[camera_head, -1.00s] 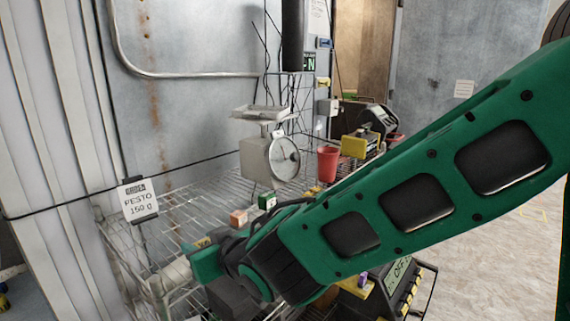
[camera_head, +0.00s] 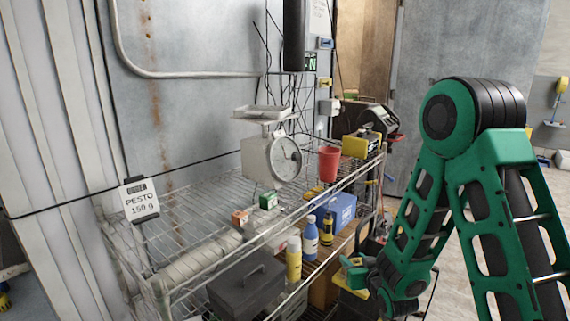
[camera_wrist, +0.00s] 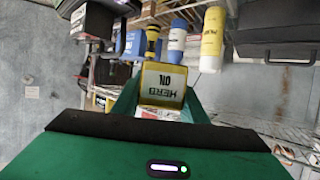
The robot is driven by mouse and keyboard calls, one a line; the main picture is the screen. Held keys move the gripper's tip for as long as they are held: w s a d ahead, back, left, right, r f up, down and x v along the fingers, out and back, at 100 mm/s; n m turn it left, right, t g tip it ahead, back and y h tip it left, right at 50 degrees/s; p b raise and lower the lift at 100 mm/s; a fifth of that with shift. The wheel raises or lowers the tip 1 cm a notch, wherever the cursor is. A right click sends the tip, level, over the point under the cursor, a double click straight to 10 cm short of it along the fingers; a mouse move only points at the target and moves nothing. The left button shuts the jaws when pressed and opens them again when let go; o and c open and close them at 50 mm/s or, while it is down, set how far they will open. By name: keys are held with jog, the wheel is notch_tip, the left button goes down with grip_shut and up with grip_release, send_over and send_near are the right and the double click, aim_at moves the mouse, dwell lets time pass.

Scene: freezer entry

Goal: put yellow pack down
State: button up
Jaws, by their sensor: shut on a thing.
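In the head view my gripper (camera_head: 353,272) is low, right of the lower shelf's bottles. A little yellow shows at its fingers there, but most of the pack is hidden.
The wire rack (camera_head: 190,262) holds a scale (camera_head: 268,158), a red cup (camera_head: 328,163) and small boxes. Below stand a yellow bottle (camera_head: 293,260), a blue bottle (camera_head: 311,238), a blue box (camera_head: 338,209) and a dark case (camera_head: 246,284). Open floor lies to the right.

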jog(key=w+d+f+m+h, duration=0.1)
jog(key=w+d+f, duration=0.2)
jog(key=d, duration=0.5)
jog(key=shift+w+d+f+m+h, duration=0.2)
jog(key=shift+w+f+m+h, duration=0.15)
jog(key=shift+f, duration=0.5)
